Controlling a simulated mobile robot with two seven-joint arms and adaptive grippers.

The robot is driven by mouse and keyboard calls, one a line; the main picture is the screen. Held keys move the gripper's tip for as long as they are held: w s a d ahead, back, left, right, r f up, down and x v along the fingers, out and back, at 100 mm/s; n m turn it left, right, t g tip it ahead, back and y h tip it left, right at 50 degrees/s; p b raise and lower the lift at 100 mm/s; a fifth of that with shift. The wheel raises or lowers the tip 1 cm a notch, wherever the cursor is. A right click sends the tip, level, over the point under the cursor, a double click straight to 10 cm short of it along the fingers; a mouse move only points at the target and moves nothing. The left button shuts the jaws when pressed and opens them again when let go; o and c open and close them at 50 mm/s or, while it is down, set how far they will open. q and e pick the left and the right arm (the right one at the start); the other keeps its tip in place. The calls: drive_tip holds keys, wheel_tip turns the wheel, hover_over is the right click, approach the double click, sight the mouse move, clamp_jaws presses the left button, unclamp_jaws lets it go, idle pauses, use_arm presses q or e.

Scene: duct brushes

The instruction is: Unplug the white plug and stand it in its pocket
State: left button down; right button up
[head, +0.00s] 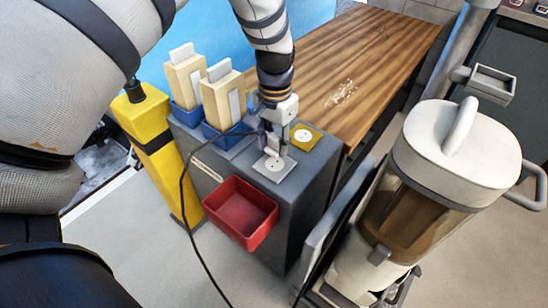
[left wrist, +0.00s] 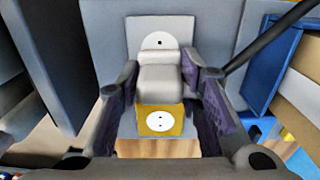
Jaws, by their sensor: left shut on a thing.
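My left gripper (head: 270,145) points down over the grey cabinet and is shut on the white plug, mostly hidden by the fingers there. In the left wrist view the white plug (left wrist: 161,84) sits between the two dark finger pads of my left gripper (left wrist: 161,100). A white socket plate (head: 273,170) lies on the cabinet top directly under the plug and also shows in the left wrist view (left wrist: 158,24). I cannot tell whether the plug is seated or just clear. A black cord (head: 185,172) runs from the gripper area down the cabinet's left side. My right gripper is not in view.
A yellow plate with a white socket (head: 304,137) is beside the gripper. A red open box (head: 240,212) hangs on the cabinet front. Cream blocks (head: 222,98) stand in blue holders (head: 222,137) at left. A yellow post (head: 150,130) and a vacuum-like machine (head: 450,165) flank the cabinet.

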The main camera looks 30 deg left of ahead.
sight(275, 136)
use_arm(q)
drive_tip(key=shift+r, duration=0.6)
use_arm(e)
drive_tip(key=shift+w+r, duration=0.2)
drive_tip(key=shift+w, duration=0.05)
use_arm(q)
drive_tip(key=shift+r+p, duration=0.65)
drive_tip(key=shift+r, duration=0.95)
drive_tip(key=shift+f, duration=0.1)
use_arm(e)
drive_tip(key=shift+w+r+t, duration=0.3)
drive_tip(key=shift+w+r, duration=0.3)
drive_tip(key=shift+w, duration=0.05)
